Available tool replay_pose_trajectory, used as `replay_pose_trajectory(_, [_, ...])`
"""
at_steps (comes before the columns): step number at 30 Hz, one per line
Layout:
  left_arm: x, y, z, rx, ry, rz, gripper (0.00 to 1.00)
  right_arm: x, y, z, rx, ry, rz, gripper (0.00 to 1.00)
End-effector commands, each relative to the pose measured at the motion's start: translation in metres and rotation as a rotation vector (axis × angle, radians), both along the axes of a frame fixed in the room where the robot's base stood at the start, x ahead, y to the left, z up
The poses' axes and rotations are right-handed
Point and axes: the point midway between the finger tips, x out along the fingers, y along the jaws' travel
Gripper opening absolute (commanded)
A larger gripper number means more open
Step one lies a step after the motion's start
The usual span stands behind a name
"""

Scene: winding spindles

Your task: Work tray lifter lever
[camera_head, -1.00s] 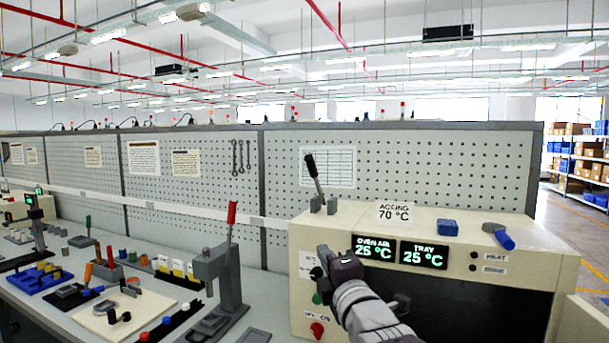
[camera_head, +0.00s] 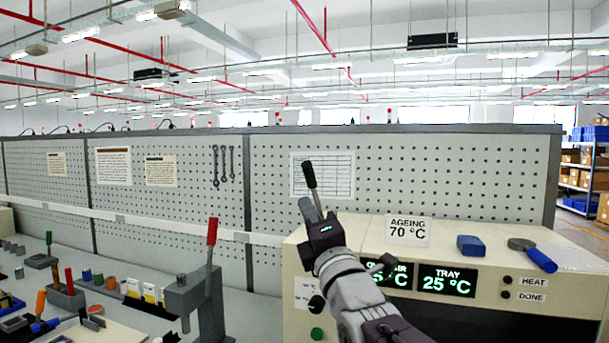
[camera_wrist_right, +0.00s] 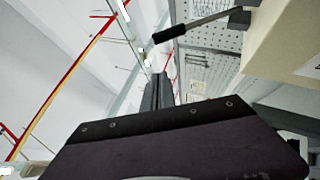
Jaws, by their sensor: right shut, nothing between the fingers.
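A lever with a black grip (camera_head: 311,176) and a thin metal shaft stands on the left part of the cream oven's top (camera_head: 345,222), leaning a little to the left. Its base is hidden behind my right gripper (camera_head: 306,203) in the head view. My right gripper is shut and empty, pointing up, just in front of the lever below its grip. In the right wrist view the black grip (camera_wrist_right: 169,35) lies beyond the closed fingertips (camera_wrist_right: 158,80), apart from them, and the shaft runs right to its bracket. My left gripper is not in view.
The oven has an ageing sign (camera_head: 408,230), displays, a blue block (camera_head: 471,245) and a blue-handled part (camera_head: 541,260) on top. A press with a red-handled lever (camera_head: 212,232) stands left on the bench. A pegboard wall (camera_head: 420,175) closes the back.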

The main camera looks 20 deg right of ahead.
Motion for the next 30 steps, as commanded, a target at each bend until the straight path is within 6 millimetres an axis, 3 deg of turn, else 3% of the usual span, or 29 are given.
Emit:
replay_pose_trajectory(11, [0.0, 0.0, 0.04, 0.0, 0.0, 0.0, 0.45, 0.076, 0.005, 0.038, 0.0, 0.001, 0.0, 0.0])
replay_pose_trajectory(12, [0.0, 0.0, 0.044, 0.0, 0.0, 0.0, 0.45, 0.079, -0.002, 0.043, -0.002, -0.001, -0.003, 0.0])
replay_pose_trajectory(18, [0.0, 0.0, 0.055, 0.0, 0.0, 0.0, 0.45, 0.093, -0.018, 0.052, 0.0, 0.0, -0.001, 0.0])
replay_pose_trajectory(30, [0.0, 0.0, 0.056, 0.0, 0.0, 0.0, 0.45, 0.096, -0.021, 0.052, 0.0, -0.001, 0.0, 0.0])
